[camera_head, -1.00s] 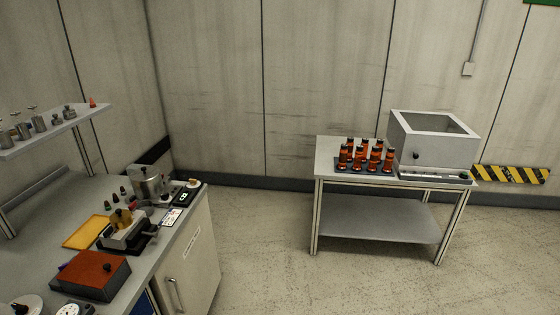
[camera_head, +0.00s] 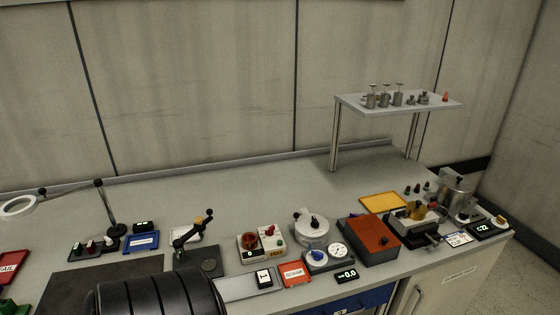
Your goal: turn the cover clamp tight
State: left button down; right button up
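I cannot tell for sure which part is the cover clamp. On the bench, a grey block with a yellow piece on top (camera_head: 418,212) stands at the right. A round pale device with a lid (camera_head: 312,228) stands in the middle. Left of it, a black crank-like arm with an orange knob (camera_head: 192,232) rises from a dark base. Neither gripper can be made out. A black ribbed cylinder (camera_head: 155,297) fills the bottom left, cut off by the frame edge; I cannot tell what it is.
A red-brown box (camera_head: 371,240), a yellow tray (camera_head: 383,202) and a red-button switch box (camera_head: 261,243) stand on the bench (camera_head: 150,195). A raised shelf (camera_head: 350,104) with metal weights stands at the back right. A ring magnifier (camera_head: 18,207) is at left. The bench's back middle is clear.

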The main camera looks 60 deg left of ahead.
aim_at(315, 224)
jog(key=u, duration=1.55)
